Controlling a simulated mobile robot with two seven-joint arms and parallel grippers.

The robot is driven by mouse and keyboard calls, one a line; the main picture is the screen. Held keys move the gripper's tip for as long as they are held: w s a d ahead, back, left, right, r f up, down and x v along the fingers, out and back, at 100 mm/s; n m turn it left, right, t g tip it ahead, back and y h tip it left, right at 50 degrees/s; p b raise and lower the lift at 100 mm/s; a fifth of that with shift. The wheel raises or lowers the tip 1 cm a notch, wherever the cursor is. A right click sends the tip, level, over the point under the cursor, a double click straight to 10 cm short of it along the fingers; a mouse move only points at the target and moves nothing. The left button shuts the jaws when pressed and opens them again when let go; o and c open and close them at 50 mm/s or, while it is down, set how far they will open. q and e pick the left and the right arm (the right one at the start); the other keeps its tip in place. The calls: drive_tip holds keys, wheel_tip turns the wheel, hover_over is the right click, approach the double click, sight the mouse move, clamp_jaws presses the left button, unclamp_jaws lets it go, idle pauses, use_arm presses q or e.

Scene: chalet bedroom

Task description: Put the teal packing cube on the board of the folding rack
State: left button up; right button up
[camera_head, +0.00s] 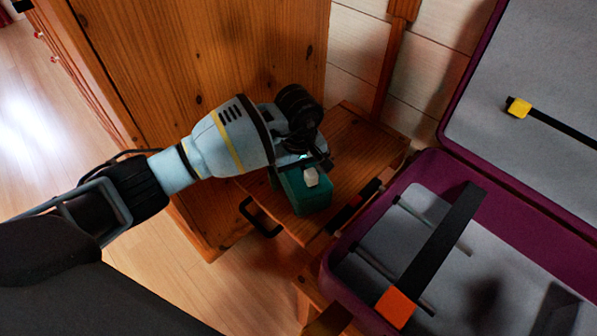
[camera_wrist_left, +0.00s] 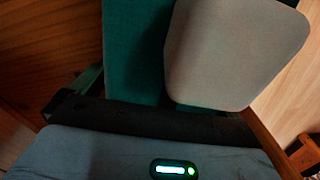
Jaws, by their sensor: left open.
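The teal packing cube (camera_head: 312,198) sits on the wooden board (camera_head: 352,140), as far as the head view shows, beside the suitcase. A pale tab or block shows on its top. My left gripper (camera_head: 316,166) is directly over the cube, with its jaws open and close to it. In the left wrist view the teal cube (camera_wrist_left: 131,45) fills the upper middle, with the large pale piece (camera_wrist_left: 235,50) in front of it. The gripper hides part of the cube, and contact with the fingers cannot be told. My right gripper is not in view.
An open purple suitcase (camera_head: 436,170) with grey lining stands right of the board. A dark strap with an orange end (camera_head: 396,307) crosses it. A tall wooden cabinet (camera_head: 200,60) is behind my arm. A black loop handle (camera_head: 258,218) sticks out near the board's front edge.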

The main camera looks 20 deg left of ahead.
use_arm(q)
wheel_tip(320, 180, up, 11)
drive_tip(key=p, duration=0.3)
drive_tip(key=shift+r, duration=0.7)
